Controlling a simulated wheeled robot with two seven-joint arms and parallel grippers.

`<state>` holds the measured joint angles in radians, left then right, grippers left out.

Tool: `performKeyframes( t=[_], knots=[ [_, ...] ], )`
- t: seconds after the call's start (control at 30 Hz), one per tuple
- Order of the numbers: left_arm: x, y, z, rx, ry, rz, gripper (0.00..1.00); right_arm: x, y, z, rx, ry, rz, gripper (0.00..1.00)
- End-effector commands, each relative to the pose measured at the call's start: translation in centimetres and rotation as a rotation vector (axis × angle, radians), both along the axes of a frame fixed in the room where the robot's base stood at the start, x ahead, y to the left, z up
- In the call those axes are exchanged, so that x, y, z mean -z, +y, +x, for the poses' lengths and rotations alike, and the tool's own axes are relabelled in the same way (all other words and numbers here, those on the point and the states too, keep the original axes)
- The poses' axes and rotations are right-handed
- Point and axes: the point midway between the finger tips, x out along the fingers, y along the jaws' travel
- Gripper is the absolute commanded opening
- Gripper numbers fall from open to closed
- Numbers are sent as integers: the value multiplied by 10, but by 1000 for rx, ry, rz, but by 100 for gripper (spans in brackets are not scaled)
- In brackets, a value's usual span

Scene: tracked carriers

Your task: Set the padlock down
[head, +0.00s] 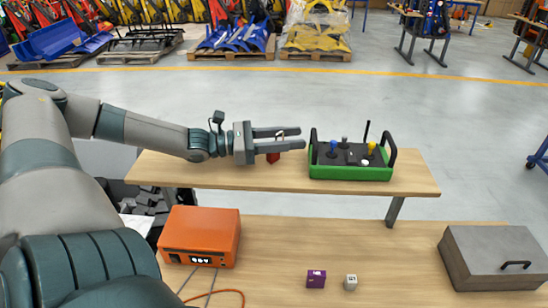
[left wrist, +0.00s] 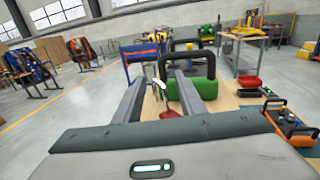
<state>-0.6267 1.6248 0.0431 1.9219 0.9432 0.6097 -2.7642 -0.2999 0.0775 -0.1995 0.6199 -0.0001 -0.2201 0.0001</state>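The red padlock (head: 272,157) shows at the raised wooden shelf, with its pale shackle (head: 280,134) rising between the fingers of my left gripper (head: 282,139). In the left wrist view, the shackle (left wrist: 161,87) and part of the red body (left wrist: 169,113) lie between the two fingers (left wrist: 162,80), with gaps visible beside the shackle. The fingers look open around it. The padlock's lower edge appears at the shelf surface, though the finger partly hides the body. My right gripper is not in view.
A green control box (head: 350,172) with black handles and joysticks stands just right of the fingertips on the shelf (head: 225,178). On the lower table are an orange device (head: 200,235), a purple block (head: 316,279), a pale block (head: 350,282) and a grey case (head: 490,258). Shelf space left of the padlock is bare.

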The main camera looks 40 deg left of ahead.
Motion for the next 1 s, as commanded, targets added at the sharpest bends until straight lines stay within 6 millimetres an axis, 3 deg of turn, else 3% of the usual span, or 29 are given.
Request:
performKeyframes(
  t=[0.47,0.5,0.63,0.67,1.0],
  knots=[
    [-1,-1,0,0,0,0,37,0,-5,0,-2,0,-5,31],
    [-1,-1,0,0,0,0,34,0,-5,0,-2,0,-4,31],
    [-1,0,0,0,0,0,3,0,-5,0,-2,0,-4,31],
    [-1,0,0,0,0,0,0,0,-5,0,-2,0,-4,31],
    [-1,-1,0,0,-1,-1,0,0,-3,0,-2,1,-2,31]
  ],
)
